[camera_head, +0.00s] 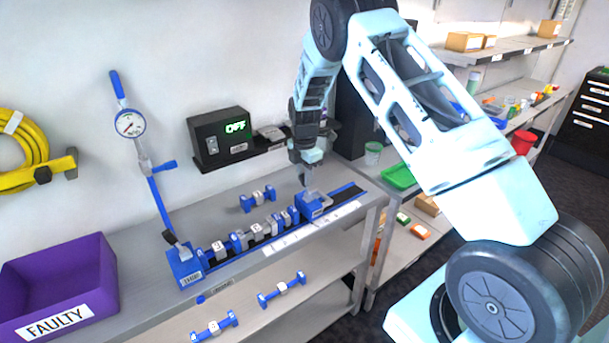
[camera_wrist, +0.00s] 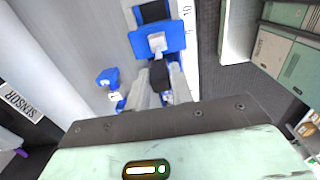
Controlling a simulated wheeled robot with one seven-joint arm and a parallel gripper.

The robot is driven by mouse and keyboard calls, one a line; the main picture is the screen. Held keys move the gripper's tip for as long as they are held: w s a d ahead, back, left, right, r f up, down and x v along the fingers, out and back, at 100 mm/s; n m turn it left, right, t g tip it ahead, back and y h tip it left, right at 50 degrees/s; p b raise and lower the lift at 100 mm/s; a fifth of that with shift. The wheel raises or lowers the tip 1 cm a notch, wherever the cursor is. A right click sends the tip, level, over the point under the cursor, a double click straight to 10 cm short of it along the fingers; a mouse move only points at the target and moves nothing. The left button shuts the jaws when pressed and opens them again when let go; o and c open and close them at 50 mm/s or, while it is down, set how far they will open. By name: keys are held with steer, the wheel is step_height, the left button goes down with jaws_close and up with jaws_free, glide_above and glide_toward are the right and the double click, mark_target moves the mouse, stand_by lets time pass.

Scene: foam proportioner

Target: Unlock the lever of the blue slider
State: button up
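The blue slider (camera_head: 313,207) sits near the right end of the black rail on the bench. A small grey lever (camera_head: 317,196) is on top of it. In the wrist view the slider (camera_wrist: 145,42) is at the top centre, with the grey lever piece (camera_wrist: 157,43) on its face. My gripper (camera_head: 303,180) points down just above the slider. In the wrist view its two grey fingers (camera_wrist: 160,80) stand apart, with a dark part visible between them.
Several blue-and-grey pieces stand along the rail left of the slider, up to a blue end block (camera_head: 183,268) with a hose and gauge (camera_head: 130,124). A loose piece (camera_head: 258,198) lies behind the rail. A display box (camera_head: 220,140) reads OFF. A purple FAULTY bin (camera_head: 60,283) stands left.

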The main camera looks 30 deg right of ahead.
jaws_close()
steer(key=shift+d+f+y+b, duration=0.15)
steer(key=shift+d+y+b, duration=0.25)
steer(key=shift+b, duration=0.15)
steer(key=d+y+b, duration=0.2)
steer(key=y+b, duration=0.1)
steer(key=shift+d+f, duration=0.15)
steer(key=shift+d, duration=0.05)
steer(key=shift+d+y+b, duration=0.55)
steer(key=shift+y+b, duration=0.15)
steer(key=shift+y, duration=0.2)
steer(key=o, duration=0.5)
jaws_free()
steer(key=shift+o, duration=0.2)
steer(key=shift+w, duration=0.1)
